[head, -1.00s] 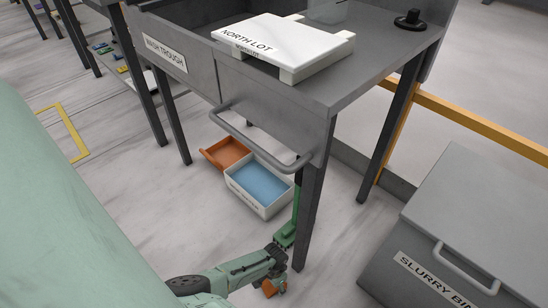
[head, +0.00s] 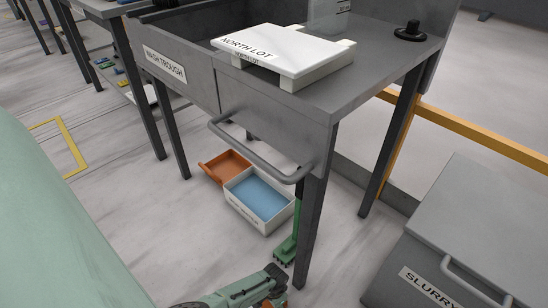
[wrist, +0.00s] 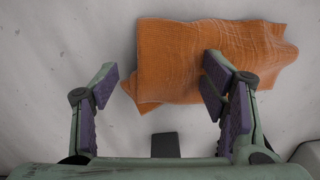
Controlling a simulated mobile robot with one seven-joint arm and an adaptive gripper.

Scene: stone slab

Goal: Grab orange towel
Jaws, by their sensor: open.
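The orange towel (wrist: 205,55), creased and flat with a ribbed weave, lies on the pale floor in the wrist view. My gripper (wrist: 160,84) is open and empty, its purple-padded fingers spread wide. The right finger overlaps the towel's lower middle in the picture; the left finger is over bare floor left of the towel. I cannot tell whether the right finger touches the cloth. In the head view, my arm shows at the bottom edge, with a small orange patch beside it that I cannot identify for sure.
A grey wash trough bench (head: 265,120) stands above, its dark leg (head: 310,230) close to my arm. Under it are a white box with a blue inside (head: 258,198), an orange tray (head: 225,167) and a green brush (head: 287,247). A grey slurry bin (head: 470,235) stands right.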

